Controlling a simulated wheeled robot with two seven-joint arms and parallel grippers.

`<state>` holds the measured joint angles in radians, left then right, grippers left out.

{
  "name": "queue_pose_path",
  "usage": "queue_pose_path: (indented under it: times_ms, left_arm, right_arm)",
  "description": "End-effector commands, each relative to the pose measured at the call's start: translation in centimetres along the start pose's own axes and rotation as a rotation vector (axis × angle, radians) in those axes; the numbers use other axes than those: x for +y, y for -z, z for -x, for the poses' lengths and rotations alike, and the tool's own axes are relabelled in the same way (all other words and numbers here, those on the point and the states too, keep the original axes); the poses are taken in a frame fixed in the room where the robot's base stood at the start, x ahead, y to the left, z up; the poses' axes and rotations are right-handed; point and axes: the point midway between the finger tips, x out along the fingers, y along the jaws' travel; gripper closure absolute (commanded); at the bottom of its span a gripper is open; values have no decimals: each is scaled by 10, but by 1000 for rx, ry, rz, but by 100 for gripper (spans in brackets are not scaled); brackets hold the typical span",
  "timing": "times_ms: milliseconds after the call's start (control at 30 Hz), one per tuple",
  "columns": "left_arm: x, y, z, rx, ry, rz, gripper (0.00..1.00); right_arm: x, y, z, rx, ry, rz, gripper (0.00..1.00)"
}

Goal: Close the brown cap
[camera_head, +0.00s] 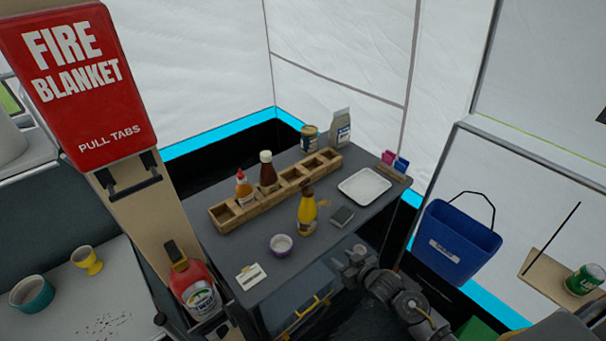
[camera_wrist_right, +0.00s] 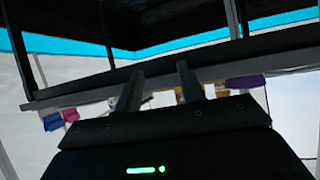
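A yellow bottle (camera_head: 307,214) with a brown cap (camera_head: 307,191) stands upright on the dark table, in front of the wooden rack. A small yellowish piece shows at the bottle's right side; I cannot tell whether it belongs to the cap. My right gripper (camera_head: 352,260) is at the table's front right edge, below and to the right of the bottle, apart from it. In the right wrist view its two fingers (camera_wrist_right: 158,85) are spread with nothing held between them. My left gripper is not in view.
A wooden rack (camera_head: 245,212) holds sauce bottles. The dark table (camera_head: 232,250) also carries a white tray (camera_head: 364,186), a dark grey block (camera_head: 342,216), a purple-rimmed bowl (camera_head: 281,245) and a white card (camera_head: 251,277). A blue bucket (camera_head: 455,245) hangs right of the table.

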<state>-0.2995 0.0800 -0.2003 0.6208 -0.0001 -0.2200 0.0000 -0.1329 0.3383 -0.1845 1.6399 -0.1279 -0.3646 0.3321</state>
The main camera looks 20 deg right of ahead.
Motion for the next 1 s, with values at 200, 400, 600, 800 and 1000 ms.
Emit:
queue_pose_path:
  times_ms: [200, 400, 600, 800, 1000]
  left_arm:
    - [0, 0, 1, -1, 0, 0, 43]
    - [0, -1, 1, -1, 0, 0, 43]
    - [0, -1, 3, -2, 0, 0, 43]
    - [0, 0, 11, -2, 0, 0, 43]
    - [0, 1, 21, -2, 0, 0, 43]
  right_arm:
    - [-13, 175, 36, 346, 128, 46, 61]
    - [-23, 238, 60, 495, 222, 64, 61]
    - [-25, 245, 60, 510, 233, 65, 61]
    - [-31, 259, 40, 511, 232, 63, 61]
    - [-39, 277, 7, 510, 230, 62, 61]
